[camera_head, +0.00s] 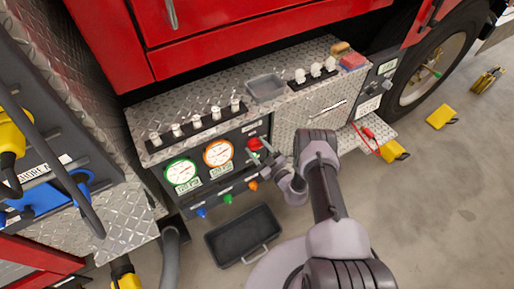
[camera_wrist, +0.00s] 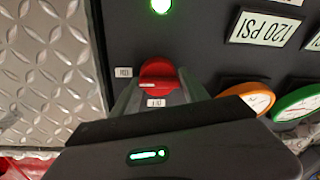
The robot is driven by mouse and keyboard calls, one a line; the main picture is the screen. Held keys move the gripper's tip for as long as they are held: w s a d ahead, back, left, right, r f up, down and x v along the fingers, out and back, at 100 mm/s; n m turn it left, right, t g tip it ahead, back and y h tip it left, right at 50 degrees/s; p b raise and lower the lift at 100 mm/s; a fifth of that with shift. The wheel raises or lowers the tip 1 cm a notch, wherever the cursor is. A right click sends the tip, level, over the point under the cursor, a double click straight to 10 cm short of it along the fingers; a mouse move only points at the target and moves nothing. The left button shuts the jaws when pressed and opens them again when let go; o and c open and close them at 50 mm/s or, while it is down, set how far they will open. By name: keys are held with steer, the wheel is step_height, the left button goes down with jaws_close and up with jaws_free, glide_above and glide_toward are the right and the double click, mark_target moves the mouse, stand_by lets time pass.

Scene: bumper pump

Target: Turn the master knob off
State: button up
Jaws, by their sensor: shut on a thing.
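The master knob, a red round knob (camera_head: 254,143), sits on the dark panel to the right of the orange-ringed gauge (camera_head: 218,153). In the wrist view the red knob (camera_wrist: 157,70) lies between the fingers of my gripper (camera_wrist: 158,92), with a pale mark on its face. My gripper (camera_head: 259,152) is shut on the knob, reaching in from the right in the head view. Two small white labels (camera_wrist: 123,72) (camera_wrist: 156,102) sit beside the knob; their text is too small to read surely. The fingers partly hide the knob's lower sides.
A green-ringed gauge (camera_head: 181,172) is further left. Blue (camera_head: 201,213), green (camera_head: 228,199) and orange (camera_head: 253,185) knobs sit below the gauges. A black tray (camera_head: 213,247) lies on the floor. A lit green light (camera_wrist: 160,5) shows above the knob in the wrist view.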

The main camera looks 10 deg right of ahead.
steer(key=shift+d, duration=0.1)
steer(key=n+b, duration=0.2)
steer(key=n, duration=0.2)
steer(key=n+b, duration=0.2)
steer(key=n, duration=0.2)
steer(key=shift+h, duration=0.4)
steer(key=n+b, duration=0.1)
steer(key=n, duration=0.3)
steer(key=shift+w+h, duration=0.1)
steer(key=shift+h, duration=0.2)
steer(key=shift+a+n, duration=0.2)
steer(key=shift+n, duration=2.1)
steer(key=shift+b, duration=0.3)
steer(key=o, duration=1.1)
steer(key=shift+o, duration=0.9)
steer(key=shift+f, duration=0.1)
